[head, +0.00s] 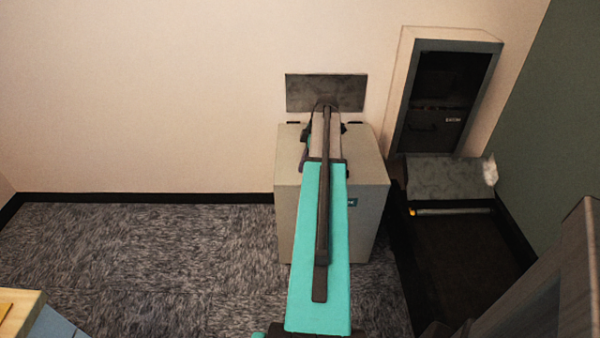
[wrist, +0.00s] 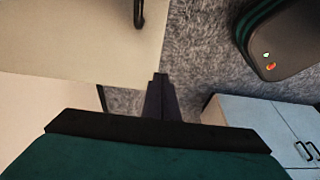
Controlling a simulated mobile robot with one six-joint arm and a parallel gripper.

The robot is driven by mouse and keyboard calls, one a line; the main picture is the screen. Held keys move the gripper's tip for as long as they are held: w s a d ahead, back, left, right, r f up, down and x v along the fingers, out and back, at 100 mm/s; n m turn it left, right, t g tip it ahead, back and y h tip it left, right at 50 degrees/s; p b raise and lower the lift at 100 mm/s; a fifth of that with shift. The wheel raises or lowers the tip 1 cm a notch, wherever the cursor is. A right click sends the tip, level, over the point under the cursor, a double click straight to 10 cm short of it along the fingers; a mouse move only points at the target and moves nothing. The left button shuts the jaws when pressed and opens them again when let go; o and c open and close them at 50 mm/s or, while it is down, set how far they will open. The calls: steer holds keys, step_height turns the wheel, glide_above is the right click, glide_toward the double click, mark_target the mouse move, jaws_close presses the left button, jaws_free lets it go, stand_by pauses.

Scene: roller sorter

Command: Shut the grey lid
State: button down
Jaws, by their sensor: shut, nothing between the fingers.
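The grey lid (head: 300,92) stands raised behind the pale grey box (head: 365,170), near its back edge with dark hinge-like pieces. My arm reaches over the box toward the lid and covers part of both. In the head view my gripper is mostly hidden by the arm, so I cannot tell whether it touches the lid. In the wrist view my gripper (wrist: 160,78) is shut and empty, its fingers together. The lid cannot be made out in the wrist view.
A blue cabinet (wrist: 255,120) shows in the wrist view. Carpet left of the box (head: 150,250) is clear.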

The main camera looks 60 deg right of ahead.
steer(key=a+v, duration=0.1)
steer(key=v, duration=0.5)
steer(key=shift+s+d+r, duration=0.2)
steer(key=shift+d+r, duration=0.15)
steer(key=shift+d, duration=0.05)
